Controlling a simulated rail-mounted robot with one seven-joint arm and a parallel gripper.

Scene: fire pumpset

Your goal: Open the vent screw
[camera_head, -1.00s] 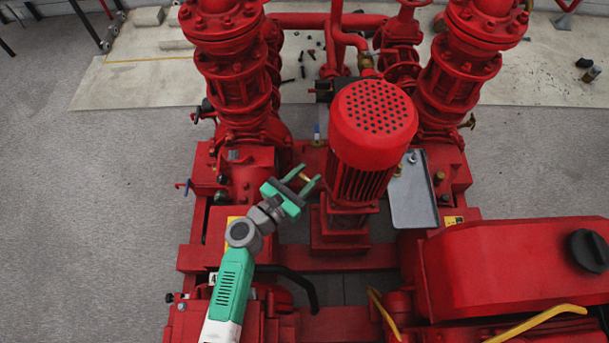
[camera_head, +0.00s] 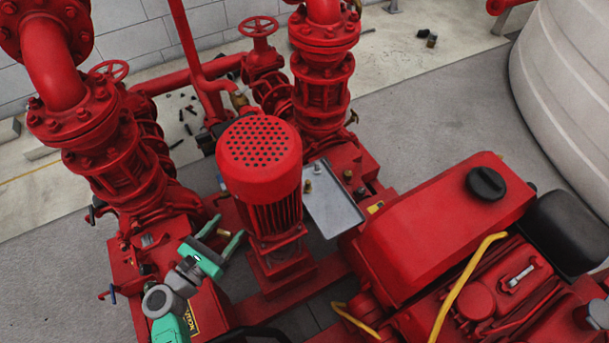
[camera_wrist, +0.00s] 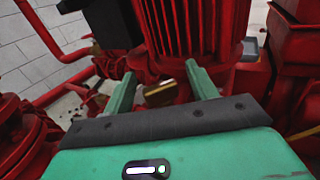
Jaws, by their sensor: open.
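A small brass piece, seemingly the vent screw (camera_wrist: 158,93), shows between my two green fingers in the wrist view. It looks like a short brass cylinder lying sideways; what it is attached to is hidden. My gripper (camera_wrist: 160,73) is open, with a finger on each side of it and visible gaps. In the head view my gripper (camera_head: 228,228) is left of the red motor (camera_head: 259,165), fingers pointing up and right. The brass piece is only a small spot there (camera_head: 223,232). I cannot tell if anything touches it.
The finned motor stands close beyond the fingers. A grey tray (camera_head: 333,208) with a brass fitting (camera_head: 308,187) lies right of it. Red flanged pipes (camera_head: 110,150) rise at left. A large red engine cover (camera_head: 435,220) and yellow pipe (camera_head: 462,285) fill the right.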

